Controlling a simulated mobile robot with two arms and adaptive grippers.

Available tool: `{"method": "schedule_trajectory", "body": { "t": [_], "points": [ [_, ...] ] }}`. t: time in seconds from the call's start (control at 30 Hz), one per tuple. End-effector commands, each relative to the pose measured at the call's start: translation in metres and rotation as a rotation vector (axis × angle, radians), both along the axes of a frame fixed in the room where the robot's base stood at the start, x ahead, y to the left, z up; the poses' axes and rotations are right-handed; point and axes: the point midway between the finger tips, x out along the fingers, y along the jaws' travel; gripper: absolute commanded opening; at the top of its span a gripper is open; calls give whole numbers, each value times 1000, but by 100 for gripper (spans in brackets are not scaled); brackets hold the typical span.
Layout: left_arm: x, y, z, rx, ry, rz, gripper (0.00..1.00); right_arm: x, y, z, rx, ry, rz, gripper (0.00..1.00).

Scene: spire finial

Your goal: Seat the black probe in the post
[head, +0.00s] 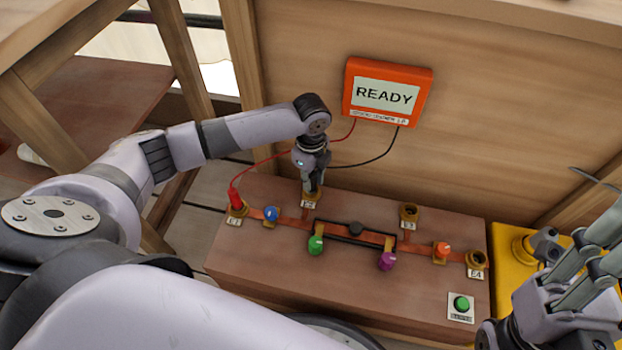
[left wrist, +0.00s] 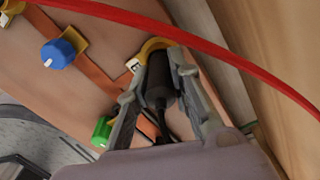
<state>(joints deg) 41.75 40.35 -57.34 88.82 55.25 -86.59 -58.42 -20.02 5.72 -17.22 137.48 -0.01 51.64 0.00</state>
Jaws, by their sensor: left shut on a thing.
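My left gripper (head: 313,182) is shut on the black probe (left wrist: 160,80), which shows between its two fingers in the left wrist view. The gripper points down over a brass post (head: 309,200) on the wooden block (head: 265,188); that post's yellow rim (left wrist: 150,47) shows at the probe's far end. I cannot tell how deep the probe sits in it. In the head view the fingers mostly hide the probe. The red probe (head: 236,199) stands in the far-left post. My right gripper (head: 572,268) is at the right edge, away from the block; its opening is unclear.
The orange meter (head: 387,93) reads READY, with red and black leads. Blue (head: 270,214), green (head: 316,245), purple (head: 387,261) and orange (head: 442,249) knobs stand on the block. Bare posts (head: 409,214) (head: 476,262) and a green button (head: 461,304) lie to the right.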

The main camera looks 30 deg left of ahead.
Motion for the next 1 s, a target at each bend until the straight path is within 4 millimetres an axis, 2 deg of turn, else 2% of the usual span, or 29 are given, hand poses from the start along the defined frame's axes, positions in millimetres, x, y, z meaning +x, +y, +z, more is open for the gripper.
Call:
{"method": "schedule_trajectory", "body": {
  "t": [0.3, 0.33, 0.63, 1.0],
  "points": [
    [0, 0, -4, -1, -1, 0, 0, 0, 0, 3, 0, 1, 0, 40],
    [0, 0, -4, 0, -1, 0, 20, 0, 0, 3, 0, 1, 0, 40],
    [0, 0, -4, 0, -1, 0, 40, 0, 0, 3, -1, 2, 0, 40],
    [1, 0, 0, 0, -2, -1, 40, 0, 0, 0, -1, 2, 0, 40]
  ]
}}
